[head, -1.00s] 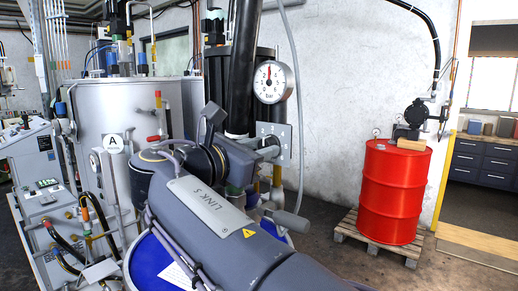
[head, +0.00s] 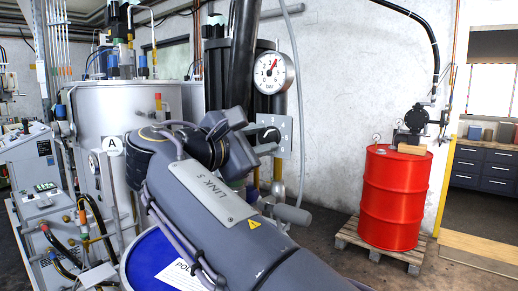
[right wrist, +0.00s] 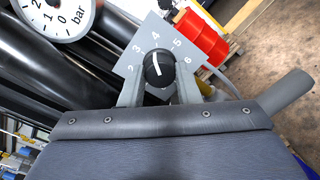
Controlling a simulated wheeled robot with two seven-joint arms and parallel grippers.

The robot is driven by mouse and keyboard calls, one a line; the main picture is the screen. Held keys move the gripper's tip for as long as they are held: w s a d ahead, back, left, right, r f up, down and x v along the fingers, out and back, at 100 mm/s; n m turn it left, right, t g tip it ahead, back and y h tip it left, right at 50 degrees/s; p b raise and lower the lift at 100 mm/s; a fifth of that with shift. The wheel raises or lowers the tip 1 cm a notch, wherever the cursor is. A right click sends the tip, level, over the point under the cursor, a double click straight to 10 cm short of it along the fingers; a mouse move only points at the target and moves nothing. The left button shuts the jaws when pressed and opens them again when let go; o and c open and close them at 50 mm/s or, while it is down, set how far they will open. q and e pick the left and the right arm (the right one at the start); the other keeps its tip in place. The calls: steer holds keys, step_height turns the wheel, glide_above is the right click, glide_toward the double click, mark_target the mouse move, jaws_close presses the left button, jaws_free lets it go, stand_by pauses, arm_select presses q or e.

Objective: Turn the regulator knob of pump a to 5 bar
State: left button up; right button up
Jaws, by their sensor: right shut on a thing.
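My right gripper (right wrist: 160,82) is shut on the black regulator knob (right wrist: 158,66), with one grey finger on each side of it. The knob's white line points at about the 4 on the grey scale plate (right wrist: 130,68). In the head view, the plate (head: 287,140) shows beside my right gripper (head: 270,138), which largely hides the knob. The round pressure gauge (head: 271,80) above has its red needle tilted up and right of vertical, at about 4 bar. My left gripper is not in view.
A steel tank (head: 97,100) with an A sign (head: 112,146) stands at left. A blue drum (head: 150,262) sits below my right arm. A red drum (head: 393,200) stands on a wooden pallet (head: 350,236) at right. A black pipe (head: 244,60) rises beside the gauge.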

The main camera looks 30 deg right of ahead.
steer(key=m+b, duration=0.3)
steer(key=m, duration=0.2)
steer(key=shift+f, duration=0.15)
steer(key=m+b, duration=0.3)
steer(key=m, duration=0.2)
steer(key=shift+m, duration=0.3)
stand_by(0.3)
steer(key=o, duration=1)
steer(key=shift+r, duration=0.2)
steer(key=shift+c, duration=0.2)
steer(key=shift+s+a, duration=0.1)
steer(key=v, duration=0.7)
steer(key=shift+s+a+b, duration=0.2)
steer(key=shift+a+b, duration=0.1)
steer(key=shift+b, duration=0.05)
